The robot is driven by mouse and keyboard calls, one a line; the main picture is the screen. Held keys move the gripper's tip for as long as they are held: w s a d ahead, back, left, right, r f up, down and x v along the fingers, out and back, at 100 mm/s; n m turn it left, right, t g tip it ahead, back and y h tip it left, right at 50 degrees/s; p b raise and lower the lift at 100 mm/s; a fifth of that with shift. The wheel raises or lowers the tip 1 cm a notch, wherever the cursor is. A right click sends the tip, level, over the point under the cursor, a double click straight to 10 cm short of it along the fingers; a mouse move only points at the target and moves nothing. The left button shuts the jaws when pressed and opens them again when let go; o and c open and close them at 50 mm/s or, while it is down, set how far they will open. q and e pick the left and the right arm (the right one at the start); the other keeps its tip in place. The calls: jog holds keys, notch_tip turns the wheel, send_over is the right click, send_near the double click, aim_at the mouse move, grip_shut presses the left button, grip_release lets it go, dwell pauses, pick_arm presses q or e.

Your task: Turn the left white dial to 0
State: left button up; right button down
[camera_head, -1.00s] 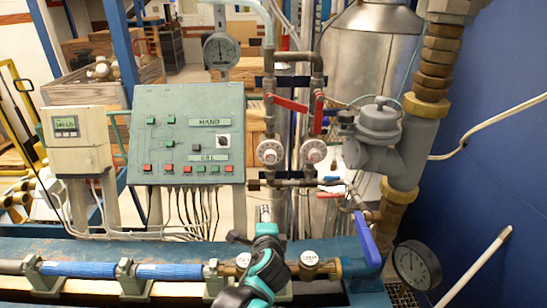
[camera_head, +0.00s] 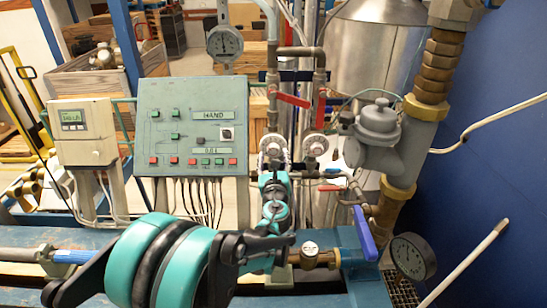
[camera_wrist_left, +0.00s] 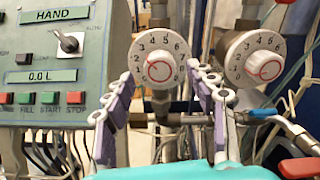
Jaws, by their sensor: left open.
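The left white dial (camera_head: 273,150) is on a vertical pipe right of the green control panel. In the left wrist view this dial (camera_wrist_left: 159,48) faces me, with black numbers around a white centre knob ringed in red. I cannot tell which number it is set to. My left gripper (camera_head: 273,176) is in front of the dial, just below it in the head view. In the left wrist view its purple-padded fingers (camera_wrist_left: 160,76) are spread at either side of the dial's lower part; contact is not clear. My right gripper is in neither view.
A second white dial (camera_wrist_left: 257,60) is close on the right, near my right finger. The green control panel (camera_head: 193,115) is at the left. Red lever handles (camera_head: 293,98) are above, a blue valve handle (camera_head: 364,230) is lower right, and pipes run below.

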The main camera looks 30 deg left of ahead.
pick_arm(q)
jog(key=shift+w+a, duration=0.25)
jog(key=shift+w, duration=0.1)
jog(key=c, duration=1.2)
jog(key=shift+o, duration=0.2)
